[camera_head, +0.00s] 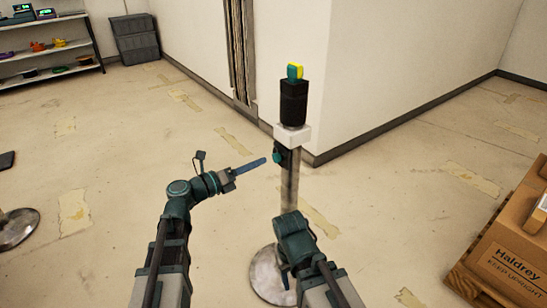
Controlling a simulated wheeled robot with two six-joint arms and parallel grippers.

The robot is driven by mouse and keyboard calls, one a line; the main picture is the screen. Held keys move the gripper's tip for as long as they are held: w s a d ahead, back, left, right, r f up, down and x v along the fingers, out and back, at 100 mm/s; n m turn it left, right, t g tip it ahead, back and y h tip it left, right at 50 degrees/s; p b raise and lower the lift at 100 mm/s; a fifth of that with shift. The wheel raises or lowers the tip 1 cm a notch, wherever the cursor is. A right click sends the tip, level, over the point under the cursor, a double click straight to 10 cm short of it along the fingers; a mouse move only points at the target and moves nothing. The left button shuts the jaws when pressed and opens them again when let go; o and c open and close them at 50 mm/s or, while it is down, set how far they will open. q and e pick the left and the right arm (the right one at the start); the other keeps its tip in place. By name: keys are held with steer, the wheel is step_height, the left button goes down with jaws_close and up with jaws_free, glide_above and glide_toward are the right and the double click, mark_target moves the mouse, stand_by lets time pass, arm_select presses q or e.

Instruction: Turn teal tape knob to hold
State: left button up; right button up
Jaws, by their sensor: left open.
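A post (290,185) stands on a round metal base, with a white block (292,134) and a black cylinder (293,103) near its top. A small teal and yellow piece (295,72) sits on the cylinder. A teal rounded part (278,156) shows on the post's left side below the white block; I cannot tell for certain which teal part is the tape knob. My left gripper (258,163) is open, its blue fingers seen edge-on, pointing right just short of the teal side part. My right gripper (285,278) is mostly hidden by its arm, low in front of the post.
A cardboard box (515,250) marked Haldrey sits on a pallet at the right. Shelves (45,52) and grey bins (135,38) stand at the back left. A wall corner (315,155) is close behind the post. Another round base (15,228) is at the left edge.

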mark_target(273, 157)
arm_select(q)
steer(key=x, duration=0.7)
jaws_close()
